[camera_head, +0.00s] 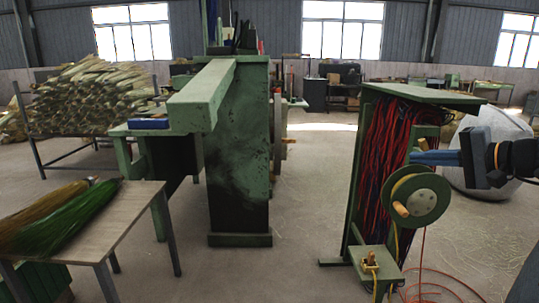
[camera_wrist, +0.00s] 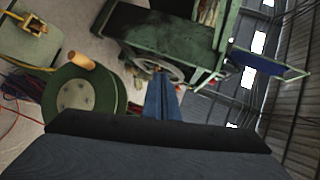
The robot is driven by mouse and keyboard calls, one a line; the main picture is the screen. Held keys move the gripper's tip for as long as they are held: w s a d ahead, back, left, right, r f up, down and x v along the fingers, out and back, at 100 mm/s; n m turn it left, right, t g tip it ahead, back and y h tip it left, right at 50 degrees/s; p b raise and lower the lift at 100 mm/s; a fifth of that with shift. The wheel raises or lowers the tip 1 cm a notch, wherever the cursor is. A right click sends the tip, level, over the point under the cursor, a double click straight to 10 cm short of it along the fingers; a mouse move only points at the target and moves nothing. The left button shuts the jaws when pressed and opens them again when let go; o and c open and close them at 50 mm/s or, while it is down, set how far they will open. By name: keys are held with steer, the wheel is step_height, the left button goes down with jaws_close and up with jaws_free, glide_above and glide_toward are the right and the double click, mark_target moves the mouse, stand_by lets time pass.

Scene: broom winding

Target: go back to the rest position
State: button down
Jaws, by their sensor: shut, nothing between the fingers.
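My gripper (camera_head: 414,157) is at the right of the head view, with blue fingers pointing left. It is shut and empty. It is in front of the green stand (camera_head: 352,190) hung with red and dark cords, just above a green reel (camera_head: 418,198) with a wooden handle. In the wrist view the shut blue fingers (camera_wrist: 161,80) show in the middle, and the reel (camera_wrist: 82,97) is to their left, apart from them.
A green machine (camera_head: 238,150) stands in the centre. A table (camera_head: 125,215) at the left bears green and tan bristle bundles. A rack (camera_head: 45,160) of bundles is behind it. A large grey round object (camera_head: 490,150) is behind my gripper. Floor between machine and stand is clear.

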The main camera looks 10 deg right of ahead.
steer(key=s+a+f+n+g+y, duration=0.1)
steer(key=s+a+f+n+g, duration=0.15)
steer(key=a, duration=0.45)
steer(key=s+a+f+n+g, duration=0.1)
steer(key=a+f+g, duration=0.15)
steer(key=a, duration=0.55)
steer(key=s+a+f+n+g+y, duration=0.1)
steer(key=a+f+g, duration=0.15)
steer(key=a, duration=0.45)
steer(key=s+a+f+n+g+h, duration=0.35)
steer(key=s+a, duration=0.25)
steer(key=s, duration=0.2)
steer(key=s+a+f+n+g+h, duration=0.2)
steer(key=s+a+f+n+h, duration=0.25)
steer(key=s, duration=0.35)
steer(key=d+r+m+p, duration=0.1)
steer(key=d+r+p, duration=0.4)
steer(key=p, duration=0.8)
step_height(320, 180, up, 2)
steer(key=shift+s+d+r, duration=0.15)
steer(key=shift+s+d, duration=0.2)
